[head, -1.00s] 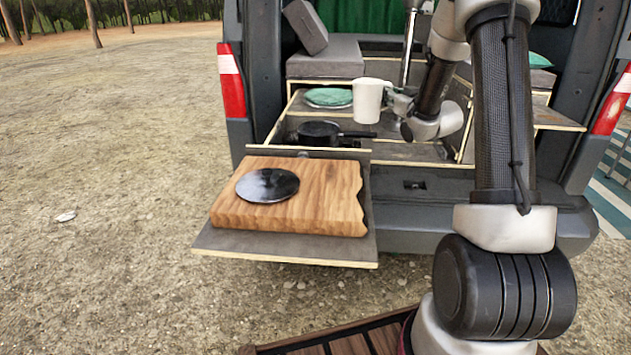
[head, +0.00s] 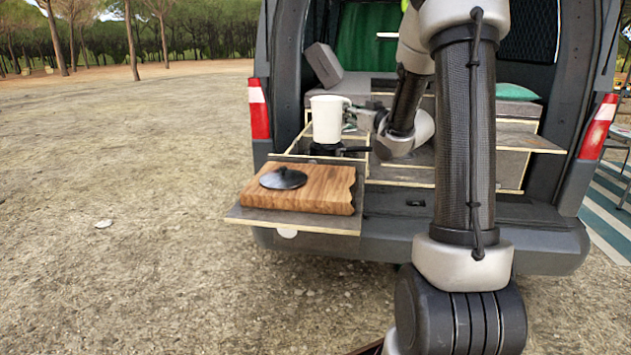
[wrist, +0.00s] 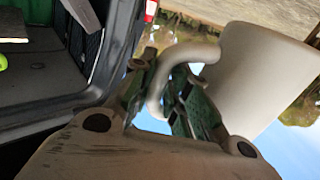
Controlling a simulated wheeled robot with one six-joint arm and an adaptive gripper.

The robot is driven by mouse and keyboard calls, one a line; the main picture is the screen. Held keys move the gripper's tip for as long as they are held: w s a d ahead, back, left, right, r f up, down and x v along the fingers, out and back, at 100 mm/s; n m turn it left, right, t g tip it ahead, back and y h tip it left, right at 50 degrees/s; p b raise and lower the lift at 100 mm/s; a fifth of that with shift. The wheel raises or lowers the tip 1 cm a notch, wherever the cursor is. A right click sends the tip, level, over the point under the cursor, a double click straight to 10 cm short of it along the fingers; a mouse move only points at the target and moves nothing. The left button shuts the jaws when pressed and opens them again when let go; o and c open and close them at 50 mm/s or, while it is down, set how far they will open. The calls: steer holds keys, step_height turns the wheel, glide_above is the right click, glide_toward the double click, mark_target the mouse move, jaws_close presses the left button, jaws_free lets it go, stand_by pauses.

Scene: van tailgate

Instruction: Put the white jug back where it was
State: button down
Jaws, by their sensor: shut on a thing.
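The white jug (head: 328,119) is upright in the head view, in front of the van's interior and above the dark pan on the pull-out unit. My gripper (head: 357,117) is at its right side, shut on the handle. In the wrist view the jug (wrist: 262,80) fills the upper right and my gripper (wrist: 172,95) is closed around its curved handle. The jug seems held above the unit, but I cannot tell the exact height. It hides part of what lies behind it.
A wooden board (head: 322,190) with a dark lid (head: 283,178) on it lies on the pull-out shelf (head: 290,220). The dark pan (head: 325,149) stands behind it, below the jug. A grey cushion (head: 323,66) leans at the back left. Open ground lies left of the van.

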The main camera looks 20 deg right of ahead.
steer(key=shift+a+f, duration=0.15)
steer(key=shift+f, duration=2.5)
steer(key=shift+a+f, duration=0.15)
steer(key=shift+f, duration=2.45)
steer(key=shift+f, duration=0.1)
steer(key=c, duration=1.4)
jaws_free()
steer(key=shift+f, duration=0.1)
